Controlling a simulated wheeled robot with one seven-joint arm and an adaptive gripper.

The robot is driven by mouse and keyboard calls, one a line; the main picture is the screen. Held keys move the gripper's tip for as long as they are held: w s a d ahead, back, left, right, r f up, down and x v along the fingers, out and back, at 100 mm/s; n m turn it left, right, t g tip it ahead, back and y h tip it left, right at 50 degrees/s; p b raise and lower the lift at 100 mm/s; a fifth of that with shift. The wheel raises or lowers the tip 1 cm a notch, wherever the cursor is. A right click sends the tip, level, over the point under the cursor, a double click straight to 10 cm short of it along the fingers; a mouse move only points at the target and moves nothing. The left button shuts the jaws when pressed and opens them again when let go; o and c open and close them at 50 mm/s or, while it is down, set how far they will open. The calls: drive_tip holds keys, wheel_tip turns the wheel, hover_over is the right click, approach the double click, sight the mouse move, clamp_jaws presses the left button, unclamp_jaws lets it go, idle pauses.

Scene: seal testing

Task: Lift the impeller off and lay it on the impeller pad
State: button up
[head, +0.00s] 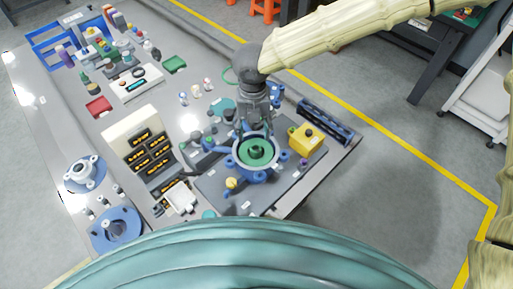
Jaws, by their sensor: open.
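A green round part with a dark centre, apparently the impeller (257,154), sits inside a blue ring-shaped housing (239,166) on the grey plate at the table's right front. My gripper (254,132) points down over the back of this housing. It is open, and its fingertips are small and dark here, so whether they touch the green part cannot be told. A teal round pad (220,106) lies left of my gripper and could be the impeller pad. This view does not make that certain.
A yellow box (307,138) and a dark blue rack (328,122) stand right of the housing. Red (98,107) and green (174,64) trays lie further back.

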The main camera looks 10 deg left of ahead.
sight(256, 146)
drive_tip(key=shift+f+p, duration=0.3)
drive_tip(key=shift+f, duration=1.3)
drive_tip(key=shift+s+d+f+p, duration=0.15)
drive_tip(key=shift+f+p, duration=0.45)
drive_tip(key=shift+f, duration=0.7)
drive_tip(key=shift+s+d+f+p, duration=0.15)
drive_tip(key=shift+f+p, duration=0.45)
drive_tip(key=shift+f, duration=0.7)
drive_tip(key=shift+w, duration=0.1)
drive_tip(key=shift+c, duration=0.4)
clamp_jaws()
drive_tip(key=shift+r, duration=0.1)
